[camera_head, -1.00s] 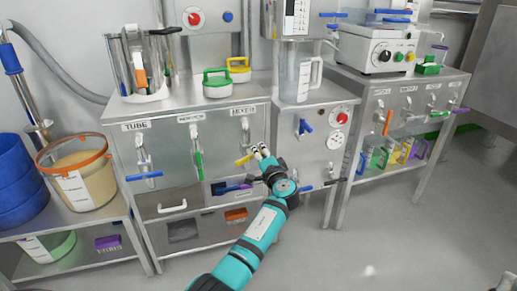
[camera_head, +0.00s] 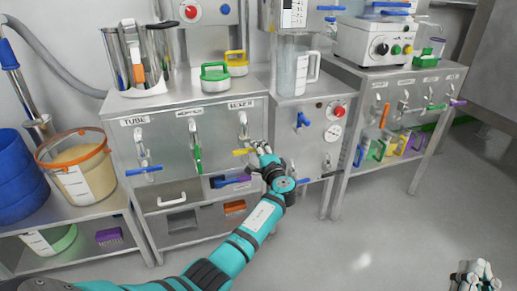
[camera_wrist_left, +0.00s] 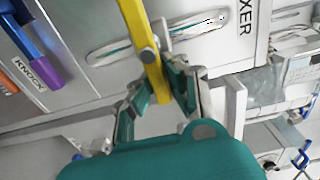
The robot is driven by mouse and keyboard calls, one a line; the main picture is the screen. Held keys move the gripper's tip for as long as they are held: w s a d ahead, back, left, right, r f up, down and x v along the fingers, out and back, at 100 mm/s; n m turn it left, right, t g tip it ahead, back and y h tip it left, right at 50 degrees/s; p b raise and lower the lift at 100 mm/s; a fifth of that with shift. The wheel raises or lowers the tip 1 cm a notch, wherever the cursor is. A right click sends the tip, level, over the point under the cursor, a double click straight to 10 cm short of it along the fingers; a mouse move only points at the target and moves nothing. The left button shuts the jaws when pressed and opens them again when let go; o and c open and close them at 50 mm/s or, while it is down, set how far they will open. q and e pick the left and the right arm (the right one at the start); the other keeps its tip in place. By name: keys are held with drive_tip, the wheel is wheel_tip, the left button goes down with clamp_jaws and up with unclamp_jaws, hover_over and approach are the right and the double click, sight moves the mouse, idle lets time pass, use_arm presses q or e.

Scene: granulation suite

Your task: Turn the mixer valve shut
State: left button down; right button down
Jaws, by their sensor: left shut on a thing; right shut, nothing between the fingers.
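The mixer valve's yellow handle (camera_head: 241,153) is on the right side of the steel cabinet front, below the label that reads MIXER. It lies about level, across the line of its grey pipe (camera_head: 243,124). My left gripper (camera_head: 259,148) is at the handle's right end. In the left wrist view the yellow handle (camera_wrist_left: 145,40) runs down between the fingers of my left gripper (camera_wrist_left: 160,88), which are shut on it. My right gripper (camera_head: 474,279) is shut and empty at the bottom right, over the floor.
A valve with a green handle (camera_head: 197,158) and one with a blue handle (camera_head: 144,169) are to the left on the same cabinet. A purple-and-blue item (camera_head: 230,181) is in a slot just below.

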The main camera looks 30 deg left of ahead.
use_arm(q)
drive_tip(key=c, duration=1.3)
unclamp_jaws()
drive_tip(key=v, duration=1.2)
